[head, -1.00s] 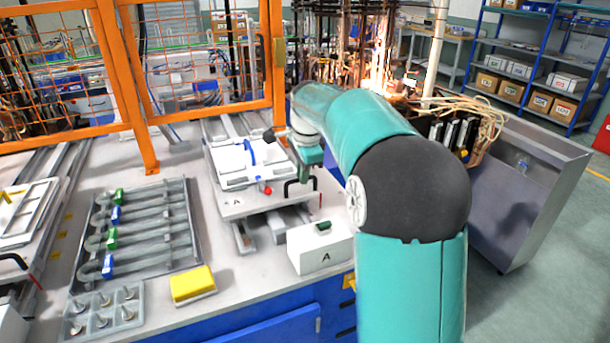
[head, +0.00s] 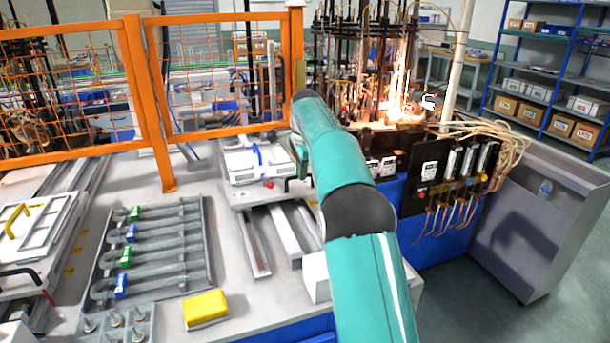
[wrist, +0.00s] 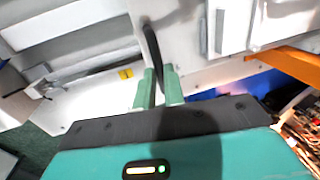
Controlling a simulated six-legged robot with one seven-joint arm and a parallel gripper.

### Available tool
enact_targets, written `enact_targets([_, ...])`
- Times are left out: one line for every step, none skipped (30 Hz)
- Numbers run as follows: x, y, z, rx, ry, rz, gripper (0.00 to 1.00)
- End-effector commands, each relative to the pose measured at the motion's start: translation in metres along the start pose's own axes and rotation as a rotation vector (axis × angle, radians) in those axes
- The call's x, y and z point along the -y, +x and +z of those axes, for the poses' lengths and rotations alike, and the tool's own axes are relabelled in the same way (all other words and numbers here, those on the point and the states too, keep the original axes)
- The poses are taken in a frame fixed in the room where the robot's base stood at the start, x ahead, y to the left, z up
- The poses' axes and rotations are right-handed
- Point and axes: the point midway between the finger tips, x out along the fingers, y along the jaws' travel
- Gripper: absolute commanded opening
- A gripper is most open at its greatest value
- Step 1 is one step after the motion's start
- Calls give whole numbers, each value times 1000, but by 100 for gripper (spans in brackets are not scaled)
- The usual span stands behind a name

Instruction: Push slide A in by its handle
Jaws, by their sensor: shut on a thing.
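Slide A (head: 243,200) is a light grey carriage with a white fixture (head: 262,163), a blue clip and a red knob on top. It sits far back on its rails (head: 254,243), whose front stretch is bare. Its black handle (wrist: 152,45) shows in the wrist view, running up from between the green fingers of my gripper (wrist: 158,88). My gripper is shut on this handle. In the head view my teal arm covers the handle and most of the gripper at the slide's right side.
An orange mesh fence (head: 215,75) stands behind and left of the slide. Sparks and flames (head: 402,95) burn behind my arm. A rack of glass tubes (head: 150,250), a yellow sponge (head: 206,309) and a white box (head: 316,278), partly hidden, lie nearer. A second slide (head: 35,235) stands at left.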

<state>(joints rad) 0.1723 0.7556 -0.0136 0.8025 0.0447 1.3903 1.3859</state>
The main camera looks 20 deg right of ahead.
Motion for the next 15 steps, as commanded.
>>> enact_targets([5, 1, 1, 1, -1, -2, 0])
enact_targets([7, 2, 0, 1, 0, -3, 0])
enact_targets([10, 2, 0, 1, 0, -2, 0])
enact_targets([12, 2, 0, 1, 0, -2, 0])
enact_targets([13, 3, 0, 1, 0, -2, 0])
enact_targets([15, 3, 0, 1, 0, -2, 0])
enact_targets([17, 3, 0, 1, 0, -3, 0])
enact_targets([18, 4, 0, 1, 0, -2, 0])
enact_targets([19, 4, 0, 1, 0, -2, 0])
enact_targets([20, 4, 0, 1, 0, -3, 0])
enact_targets([21, 4, 0, 1, 0, -3, 0])
enact_targets([21, 3, 0, 1, 0, -3, 0])
enact_targets([22, 3, 0, 1, 0, -3, 0])
enact_targets([22, 3, 0, 1, 0, -2, 0])
enact_targets([22, 3, 0, 1, 0, -2, 0])
